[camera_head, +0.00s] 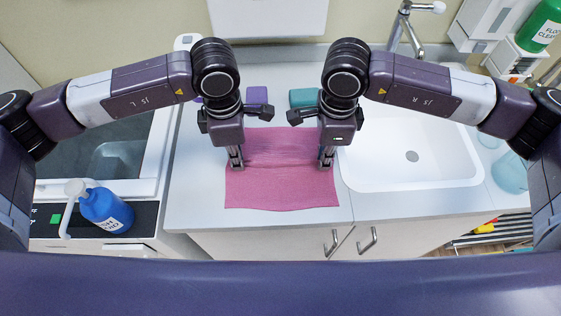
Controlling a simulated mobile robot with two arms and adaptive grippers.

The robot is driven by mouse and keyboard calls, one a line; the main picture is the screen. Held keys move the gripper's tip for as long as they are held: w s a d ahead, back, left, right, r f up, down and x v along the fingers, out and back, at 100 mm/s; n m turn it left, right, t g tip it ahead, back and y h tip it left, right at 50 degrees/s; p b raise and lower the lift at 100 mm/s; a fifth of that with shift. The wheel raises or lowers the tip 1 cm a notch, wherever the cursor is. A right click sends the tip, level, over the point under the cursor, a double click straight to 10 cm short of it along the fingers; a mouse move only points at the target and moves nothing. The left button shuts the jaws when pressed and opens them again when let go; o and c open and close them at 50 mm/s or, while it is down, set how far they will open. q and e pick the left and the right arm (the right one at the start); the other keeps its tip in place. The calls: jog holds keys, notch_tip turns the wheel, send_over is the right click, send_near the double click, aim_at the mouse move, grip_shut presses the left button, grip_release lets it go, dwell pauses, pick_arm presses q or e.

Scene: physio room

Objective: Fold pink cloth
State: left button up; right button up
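The pink cloth (281,190) lies on the white counter, left of the sink. A crease or raised ridge runs across it between my two grippers, and its front edge is slightly wavy. My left gripper (236,164) points down at the cloth's left edge. My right gripper (326,164) points down at its right edge, about level with the left one. Both sets of fingertips appear to touch the cloth. The fingers look close together, but whether they pinch the fabric cannot be made out. Part of the cloth's back corners is hidden by the grippers.
A white sink (412,157) adjoins the cloth on the right. Purple (257,95) and teal (303,97) items stand behind the cloth. A blue pump bottle (106,210) stands at left. The counter (195,190) is clear left of the cloth.

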pick_arm(q)
jog(key=shift+s+f, duration=0.1)
jog(key=shift+f, duration=0.05)
grip_shut()
pick_arm(e)
jog(key=shift+f, duration=0.1)
grip_shut()
